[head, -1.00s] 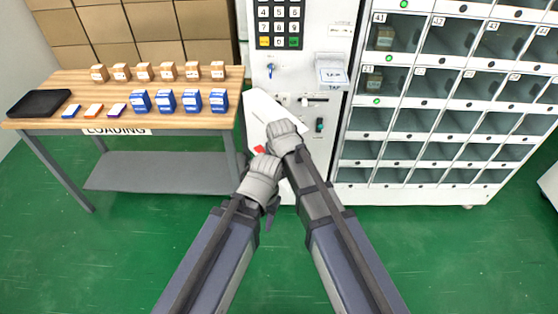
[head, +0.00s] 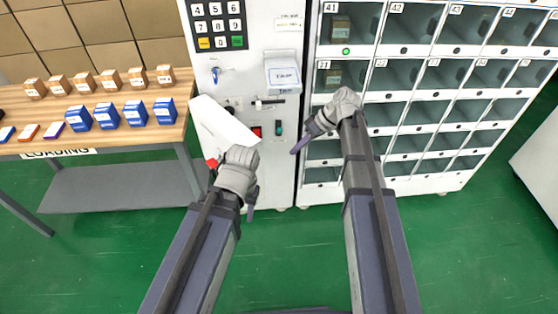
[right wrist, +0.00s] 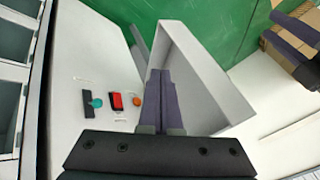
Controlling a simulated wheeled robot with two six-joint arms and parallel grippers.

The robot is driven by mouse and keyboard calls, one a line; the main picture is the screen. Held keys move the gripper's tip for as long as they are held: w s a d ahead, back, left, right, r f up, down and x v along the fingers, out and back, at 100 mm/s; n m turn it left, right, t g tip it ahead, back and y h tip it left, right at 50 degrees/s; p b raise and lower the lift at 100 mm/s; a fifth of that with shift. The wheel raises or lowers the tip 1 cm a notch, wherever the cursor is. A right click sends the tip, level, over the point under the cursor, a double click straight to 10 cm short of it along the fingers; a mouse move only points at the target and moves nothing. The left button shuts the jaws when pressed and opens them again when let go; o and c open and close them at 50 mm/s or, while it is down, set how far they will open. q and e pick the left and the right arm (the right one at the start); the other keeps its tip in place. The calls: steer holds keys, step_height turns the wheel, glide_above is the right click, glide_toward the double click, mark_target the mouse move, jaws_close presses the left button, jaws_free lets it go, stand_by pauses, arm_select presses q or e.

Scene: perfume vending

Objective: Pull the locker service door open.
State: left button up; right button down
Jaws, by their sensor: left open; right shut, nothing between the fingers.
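The white service door (head: 222,122) stands swung out from the lower front of the white control column in the head view. It also shows in the right wrist view as a pale panel (right wrist: 205,85) beside the fingers. My left gripper (head: 248,200) is open at the door's lower end; the hand hides part of it, and I cannot tell whether it touches. My right gripper (head: 302,143) is shut and empty, right of the door in front of the column's right edge. A red switch (head: 256,131) and a green knob (head: 279,128) show beside the door.
A wooden loading table (head: 100,145) with blue boxes (head: 136,114) and small brown boxes (head: 110,80) stands at the left. Locker compartments (head: 400,67) fill the right. The green floor in front is clear.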

steer(key=s+a+f+b, duration=0.2)
steer(key=a+f+b, duration=0.5)
steer(key=a+b, duration=0.1)
steer(key=shift+a+f+n, duration=0.2)
steer(key=shift+n, duration=0.1)
stand_by(0.4)
